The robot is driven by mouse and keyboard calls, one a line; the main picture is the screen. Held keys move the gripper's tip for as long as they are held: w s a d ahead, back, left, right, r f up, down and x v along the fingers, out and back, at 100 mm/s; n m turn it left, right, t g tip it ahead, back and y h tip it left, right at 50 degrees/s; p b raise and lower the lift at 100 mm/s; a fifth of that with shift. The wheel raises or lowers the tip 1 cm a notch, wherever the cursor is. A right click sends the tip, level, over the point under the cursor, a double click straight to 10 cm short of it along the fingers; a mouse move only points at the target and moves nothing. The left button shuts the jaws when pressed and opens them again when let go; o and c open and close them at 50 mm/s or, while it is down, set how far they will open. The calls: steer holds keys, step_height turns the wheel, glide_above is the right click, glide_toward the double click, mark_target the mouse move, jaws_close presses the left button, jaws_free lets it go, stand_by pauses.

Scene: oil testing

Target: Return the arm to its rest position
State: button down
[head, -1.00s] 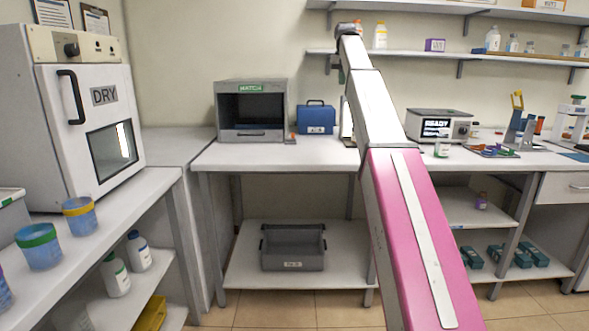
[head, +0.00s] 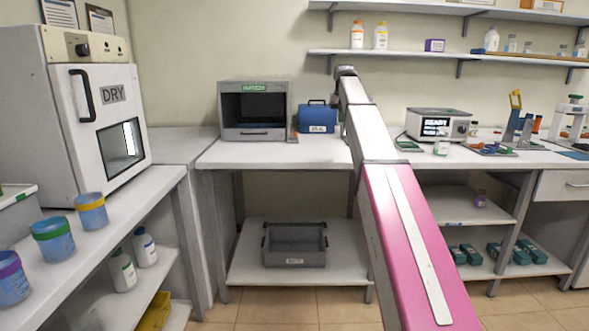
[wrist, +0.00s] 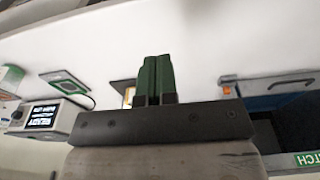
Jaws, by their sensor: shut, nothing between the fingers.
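My arm reaches forward from the bottom right of the head view, with its pink and white links over the bench and its upper end in front of the wall below the shelf. My gripper (wrist: 154,80) shows in the wrist view as two dark green fingers pressed together, with nothing between them. The white bench top lies beyond the fingers. In the head view the gripper is mostly hidden by the arm, so its exact height over the bench cannot be told.
The bench (head: 260,156) holds a grey MATCH cabinet (head: 254,132), a blue case (head: 317,118) and a READY instrument (head: 438,123). A shelf (head: 480,57) with bottles runs above. A white DRY oven (head: 100,110) stands left. A grey bin (head: 294,258) sits below.

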steer(key=s+f, duration=0.5)
steer(key=f, duration=0.6)
steer(key=s+f, duration=0.5)
steer(key=f, duration=0.6)
steer(key=s+f, duration=0.5)
steer(key=f, duration=0.6)
steer(key=s+f+g, duration=0.1)
steer(key=s+f, duration=1.9)
steer(key=s, duration=0.3)
steer(key=shift+s, duration=0.4)
